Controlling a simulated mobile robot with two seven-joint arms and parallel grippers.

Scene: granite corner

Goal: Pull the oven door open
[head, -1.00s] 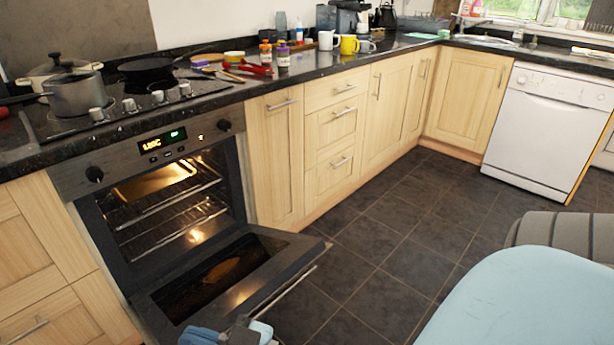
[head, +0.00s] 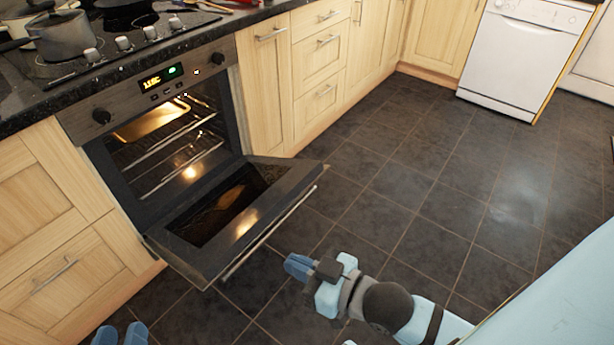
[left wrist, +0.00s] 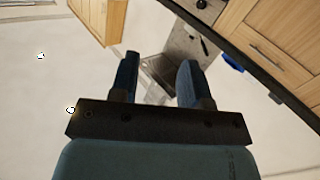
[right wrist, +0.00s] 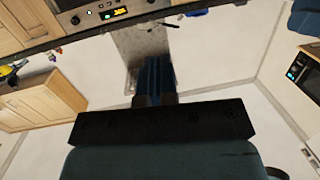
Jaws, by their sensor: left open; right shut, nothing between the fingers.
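The oven (head: 165,150) is lit inside, and its door (head: 190,250) hangs far down and outward, with the racks in plain sight. The door's long bar handle (head: 265,238) runs along its outer edge. My right gripper (head: 288,266) is shut and empty, just right of the handle and apart from it in the picture. Its closed fingers also show in the right wrist view (right wrist: 154,75). My left gripper (head: 121,334) is open and empty at the bottom left, partly cut off by the frame. Its spread fingers show in the left wrist view (left wrist: 160,75).
Wooden cabinets (head: 50,235) flank the oven. A hob with a grey pot (head: 62,38) is above it on the dark counter. A white dishwasher (head: 525,55) stands at the back right. The tiled floor (head: 420,170) right of the door is clear.

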